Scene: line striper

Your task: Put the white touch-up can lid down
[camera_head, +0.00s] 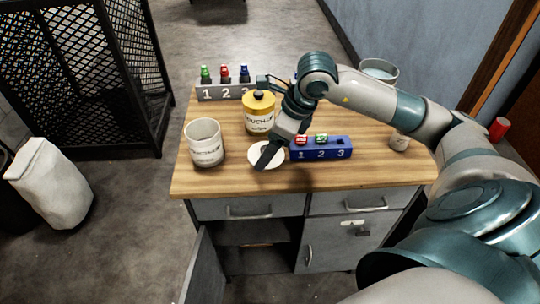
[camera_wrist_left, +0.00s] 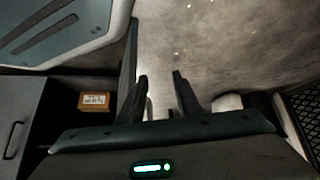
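The white touch-up can lid (camera_head: 279,157), a flat round disc, shows in the head view near the front middle of the wooden tabletop. My right gripper (camera_head: 267,156) points down at it, its dark fingers crossing the disc and hiding part of it. I cannot tell whether the fingers are shut on the lid, or whether it touches the tabletop. A white can (camera_head: 205,145) with an open top stands upright to the left, apart from the lid. My left gripper (camera_wrist_left: 162,92) is open and empty in the left wrist view; it is out of the head view.
A yellow can (camera_head: 259,116) stands behind the lid. A blue numbered block (camera_head: 330,153) is close on its right; a grey numbered rack (camera_head: 232,92) is at the back. The tabletop (camera_head: 215,179) is bare in front. A cabinet door (camera_head: 203,270) hangs open below. A brown box (camera_wrist_left: 94,101) lies inside.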

